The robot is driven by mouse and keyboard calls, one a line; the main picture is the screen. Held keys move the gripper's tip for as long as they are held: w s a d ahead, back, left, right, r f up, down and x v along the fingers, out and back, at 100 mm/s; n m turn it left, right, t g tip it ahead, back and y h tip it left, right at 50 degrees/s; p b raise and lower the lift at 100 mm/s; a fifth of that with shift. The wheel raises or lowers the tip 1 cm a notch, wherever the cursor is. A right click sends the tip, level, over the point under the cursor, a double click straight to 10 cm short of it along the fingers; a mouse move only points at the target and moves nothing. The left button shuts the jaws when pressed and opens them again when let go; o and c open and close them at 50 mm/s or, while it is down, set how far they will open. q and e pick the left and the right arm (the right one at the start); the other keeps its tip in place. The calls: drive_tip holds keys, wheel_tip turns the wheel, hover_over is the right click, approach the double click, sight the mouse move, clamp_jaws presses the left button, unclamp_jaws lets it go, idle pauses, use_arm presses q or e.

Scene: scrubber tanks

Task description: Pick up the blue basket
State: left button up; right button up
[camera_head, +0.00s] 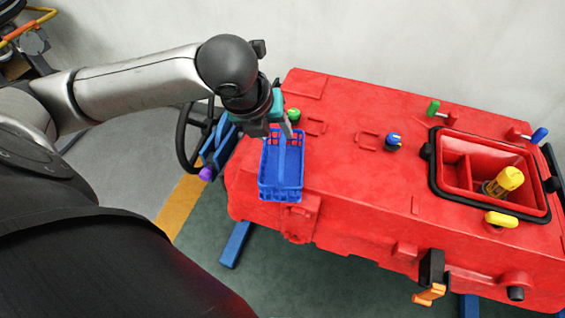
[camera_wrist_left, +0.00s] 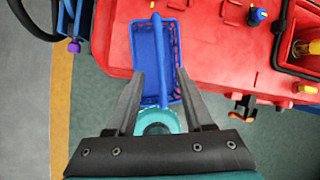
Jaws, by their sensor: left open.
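The blue basket (camera_head: 284,172) sits on the left end of the red scrubber tank (camera_head: 345,140) in the head view. It has an open lattice body and a raised handle across it. In the left wrist view the basket (camera_wrist_left: 143,60) lies ahead of the fingers, with its handle running lengthwise between them. My left gripper (camera_head: 284,128) is over the basket's far end in the head view. In the left wrist view the left gripper (camera_wrist_left: 160,82) is open, one finger on each side of the handle. Whether a finger touches the basket, I cannot tell. My right gripper is not seen.
A black-rimmed red compartment (camera_head: 480,168) with a yellow-capped item (camera_head: 504,181) is at the tank's right. A blue knob (camera_head: 392,139) and a green knob (camera_head: 293,114) stand on top. A black steering wheel (camera_head: 183,140) is left of the tank. The tank top right of the basket is mostly clear.

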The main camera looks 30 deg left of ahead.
sight(282, 143)
use_arm(q)
drive_tip(key=b+x, duration=0.2)
drive_tip(key=x, duration=0.6)
drive_tip(key=shift+w+f, duration=0.1)
drive_tip(key=shift+f, duration=0.1)
drive_tip(key=shift+f, duration=0.2)
idle(0.6)
clamp_jaws()
idle(0.3)
idle(1.1)
